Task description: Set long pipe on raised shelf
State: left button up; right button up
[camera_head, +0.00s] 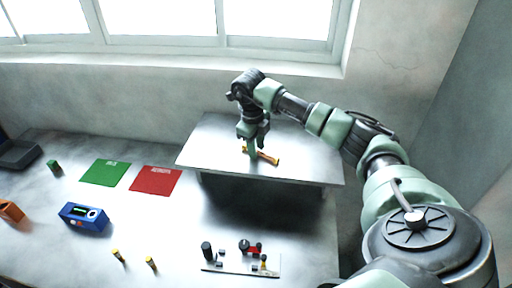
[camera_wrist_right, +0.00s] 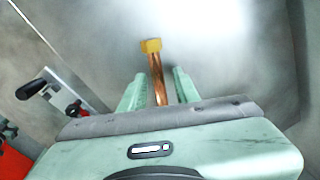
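The long pipe is copper-coloured with yellow ends (camera_head: 268,156) and lies on the raised shelf (camera_head: 310,170), a grey metal platform at the back right of the table. My right gripper (camera_head: 252,149) points down over the shelf at the pipe and hides part of it. In the right wrist view the pipe (camera_wrist_right: 157,72) runs between the two green fingers of my right gripper (camera_wrist_right: 158,84), with a gap on each side. The fingers are apart. The pipe's near end is hidden behind the gripper body. My left gripper is not in view.
A green mat (camera_head: 105,173) and a red mat (camera_head: 155,181) lie left of the shelf. A blue device (camera_head: 84,217) stands at the left. Two short yellow-ended pieces (camera_head: 118,255) stand at the front, beside a pale board (camera_head: 215,265) with several parts. The shelf around the pipe is clear.

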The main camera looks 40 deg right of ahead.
jog(key=shift+a, duration=0.1)
jog(key=shift+r, duration=0.15)
notch_tip(320, 180, up, 12)
jog(key=a+b, duration=0.1)
jog(key=b, duration=0.2)
jog(key=shift+s+a, duration=0.25)
jog(key=shift+a, duration=0.05)
